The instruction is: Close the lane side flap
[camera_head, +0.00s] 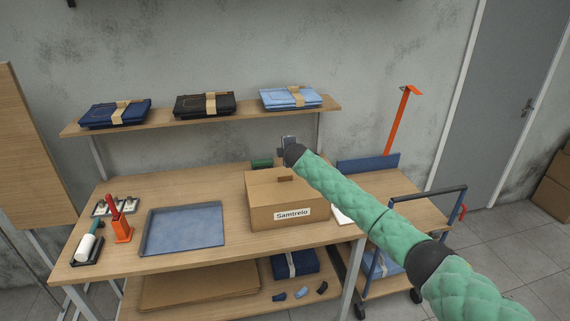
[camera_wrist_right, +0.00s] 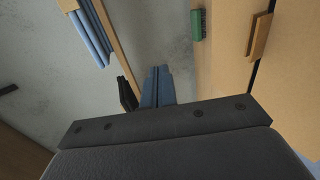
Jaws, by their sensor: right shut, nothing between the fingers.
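A cardboard carton (camera_head: 285,214) labelled "Samtrelo" stands on the right part of the wooden workbench. Its top looks nearly flat in the head view, with a small brown tab (camera_head: 285,179) on it. In the right wrist view the carton's top (camera_wrist_right: 295,85) fills the right side, with the tab (camera_wrist_right: 260,36) beside a dark gap between two panels. I cannot tell which panel is the lane side flap. My right gripper (camera_head: 289,140) is above the carton's back edge, shut and empty; its fingers also show in the wrist view (camera_wrist_right: 157,85). My right forearm hides the carton's back right corner. My left gripper is out of view.
A green object (camera_head: 262,163) stands behind the carton. A blue-grey tray (camera_head: 183,228) and an orange holder (camera_head: 121,230) are to the left. Folded jeans lie on a shelf (camera_head: 200,116) above. A cart (camera_head: 400,213) stands at right. Bare bench lies between tray and carton.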

